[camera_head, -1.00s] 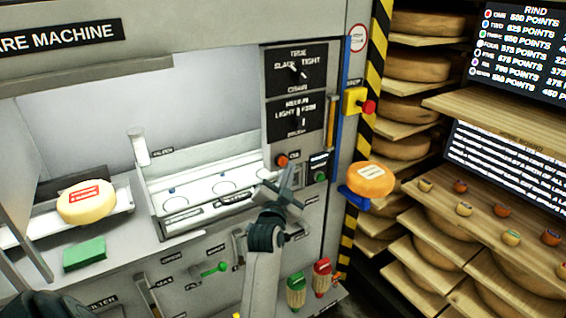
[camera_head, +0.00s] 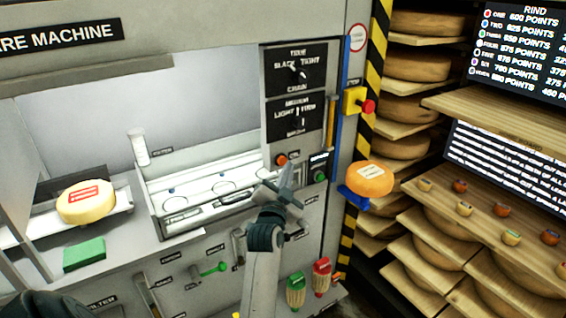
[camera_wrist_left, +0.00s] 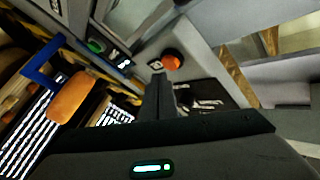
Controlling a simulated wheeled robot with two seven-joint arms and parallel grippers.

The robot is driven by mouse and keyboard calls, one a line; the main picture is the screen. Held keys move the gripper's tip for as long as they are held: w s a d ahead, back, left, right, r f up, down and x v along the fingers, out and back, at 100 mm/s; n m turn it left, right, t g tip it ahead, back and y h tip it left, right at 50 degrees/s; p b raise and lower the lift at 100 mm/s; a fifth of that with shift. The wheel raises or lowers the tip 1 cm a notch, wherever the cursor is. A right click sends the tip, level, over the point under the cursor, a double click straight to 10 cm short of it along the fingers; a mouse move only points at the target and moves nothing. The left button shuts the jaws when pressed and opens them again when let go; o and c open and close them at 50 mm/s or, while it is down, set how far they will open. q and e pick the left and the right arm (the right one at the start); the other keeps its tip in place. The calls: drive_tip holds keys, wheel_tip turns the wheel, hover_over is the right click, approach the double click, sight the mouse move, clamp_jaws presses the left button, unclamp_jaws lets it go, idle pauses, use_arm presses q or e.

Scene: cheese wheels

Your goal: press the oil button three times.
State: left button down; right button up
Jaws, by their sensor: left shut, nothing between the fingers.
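The oil button (camera_head: 281,160) is a round orange-red button on the machine's front, below the dark dial panel. It also shows in the left wrist view (camera_wrist_left: 173,60), just beyond the fingertips, beside a small label. My left gripper (camera_head: 287,172) is shut and empty, pointing up at the panel close to the button, slightly right of and below it. In the left wrist view the closed fingers (camera_wrist_left: 159,82) point toward the button, with a gap in the picture; I cannot tell the exact distance. My right gripper is not in view.
A green button (camera_head: 320,177) sits right of the oil button. A blue bracket holds an orange cheese (camera_head: 371,179). A red stop button (camera_head: 368,107) is above. A pale cheese (camera_head: 86,201) and green block (camera_head: 84,254) are left. Shelves of cheese wheels stand right.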

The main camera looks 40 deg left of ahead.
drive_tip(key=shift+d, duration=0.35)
use_arm(q)
drive_tip(key=shift+w+a, duration=0.15)
drive_tip(key=shift+a, duration=0.25)
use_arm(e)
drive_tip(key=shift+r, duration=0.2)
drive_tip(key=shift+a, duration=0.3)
use_arm(q)
drive_tip(key=shift+w+a, duration=0.15)
drive_tip(key=shift+a, duration=0.25)
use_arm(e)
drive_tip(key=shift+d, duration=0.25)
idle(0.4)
use_arm(q)
drive_tip(key=shift+d+p, duration=0.15)
drive_tip(key=shift+p, duration=0.2)
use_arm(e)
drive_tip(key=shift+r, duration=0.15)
use_arm(q)
drive_tip(key=shift+s+d+p, duration=0.3)
drive_tip(key=shift+d+p, duration=0.05)
drive_tip(key=shift+d, duration=0.3)
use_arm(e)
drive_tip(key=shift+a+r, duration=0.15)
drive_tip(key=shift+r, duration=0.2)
